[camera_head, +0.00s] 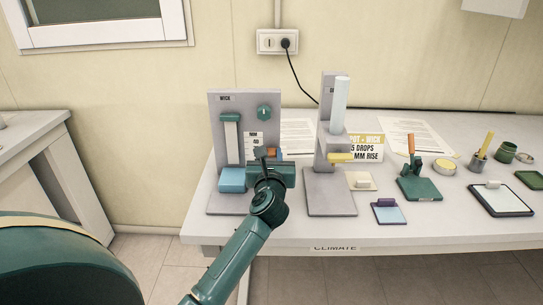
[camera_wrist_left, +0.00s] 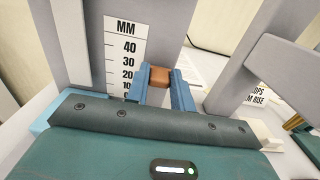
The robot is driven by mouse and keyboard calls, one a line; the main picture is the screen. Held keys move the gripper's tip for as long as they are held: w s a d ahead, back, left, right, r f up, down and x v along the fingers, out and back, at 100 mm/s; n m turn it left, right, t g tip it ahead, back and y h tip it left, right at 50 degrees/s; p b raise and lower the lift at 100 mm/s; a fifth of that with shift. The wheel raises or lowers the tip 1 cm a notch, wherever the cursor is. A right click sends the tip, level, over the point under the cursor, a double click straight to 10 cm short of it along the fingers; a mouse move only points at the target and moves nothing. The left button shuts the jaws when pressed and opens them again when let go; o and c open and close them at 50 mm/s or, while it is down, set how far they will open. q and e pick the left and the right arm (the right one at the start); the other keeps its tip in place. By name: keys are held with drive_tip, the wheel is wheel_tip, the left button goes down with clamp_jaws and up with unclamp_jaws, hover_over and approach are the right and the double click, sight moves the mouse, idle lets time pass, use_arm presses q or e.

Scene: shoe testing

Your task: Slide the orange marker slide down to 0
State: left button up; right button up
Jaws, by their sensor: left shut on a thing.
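The orange marker slide (camera_wrist_left: 160,77) is between the two blue fingers of my left gripper (camera_wrist_left: 162,88) in the left wrist view, and the gripper is shut on it. It sits to the right of the MM scale (camera_wrist_left: 125,62), looking roughly level with the 20 mark from this tilted angle. In the head view, a bit of the orange marker (camera_head: 273,151) shows past my left gripper (camera_head: 268,158), in front of the grey WICK panel (camera_head: 218,106). My right gripper is in neither view.
A light blue block (camera_head: 232,180) is left of my gripper. A grey stand (camera_head: 332,203) with a clear cylinder (camera_head: 340,103) is close on its right. A blue-purple pad (camera_head: 388,213) and a green clamp stand (camera_head: 418,187) are farther right on the white table (camera_head: 370,238).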

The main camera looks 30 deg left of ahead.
use_arm(q)
clamp_jaws()
